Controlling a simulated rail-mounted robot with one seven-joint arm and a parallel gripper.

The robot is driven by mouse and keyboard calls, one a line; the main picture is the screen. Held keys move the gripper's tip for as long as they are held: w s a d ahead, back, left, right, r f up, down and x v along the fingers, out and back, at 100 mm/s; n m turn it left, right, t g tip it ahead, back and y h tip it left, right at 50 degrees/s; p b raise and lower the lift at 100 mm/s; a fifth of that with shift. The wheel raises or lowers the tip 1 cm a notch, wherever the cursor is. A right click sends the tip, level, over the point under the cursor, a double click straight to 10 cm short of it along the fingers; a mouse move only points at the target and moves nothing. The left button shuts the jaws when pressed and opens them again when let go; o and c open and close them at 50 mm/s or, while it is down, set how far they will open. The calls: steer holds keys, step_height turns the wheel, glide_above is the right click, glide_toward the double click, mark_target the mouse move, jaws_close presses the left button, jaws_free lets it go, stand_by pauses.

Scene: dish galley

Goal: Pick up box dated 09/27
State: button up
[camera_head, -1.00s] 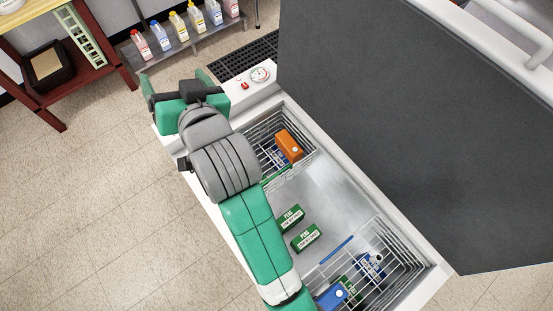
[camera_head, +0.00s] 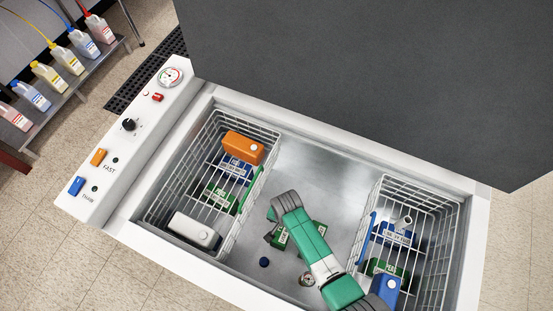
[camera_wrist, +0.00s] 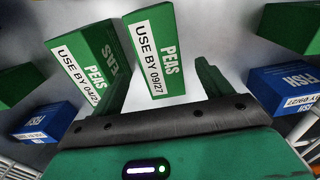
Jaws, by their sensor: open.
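In the wrist view, a green peas box (camera_wrist: 170,35) has a white label reading USE BY 09/27. It lies in front of my open gripper (camera_wrist: 160,76), between the two fingers and apart from the palm. A second green peas box (camera_wrist: 70,52), its label starting USE BY 04, lies left of it, partly behind the left finger. In the head view, my gripper (camera_head: 270,226) is low over the freezer floor by two green boxes (camera_head: 318,229), partly hidden by my arm. I cannot tell there which is which.
Wire baskets stand at the freezer's left (camera_head: 245,215) and right (camera_head: 462,225), holding several boxes. Blue fish boxes flank the gripper in the wrist view, at right (camera_wrist: 285,88) and left (camera_wrist: 45,123). The raised dark lid (camera_head: 370,80) stands behind. A small gauge (camera_head: 307,279) lies on the floor.

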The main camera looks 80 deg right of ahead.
step_height(320, 180, down, 2)
steer(key=shift+s+f+b, duration=0.1)
steer(key=shift+f+b, duration=0.05)
steer(key=shift+b, duration=0.45)
step_height(320, 180, down, 5)
steer(key=b, duration=0.3)
steer(key=shift+a+f, duration=0.1)
steer(key=shift+f, duration=0.1)
steer(key=shift+r, duration=0.1)
steer(key=c, duration=1.4)
steer(key=r+p, duration=0.5)
steer(key=r, duration=0.5)
steer(key=shift+w, duration=0.2)
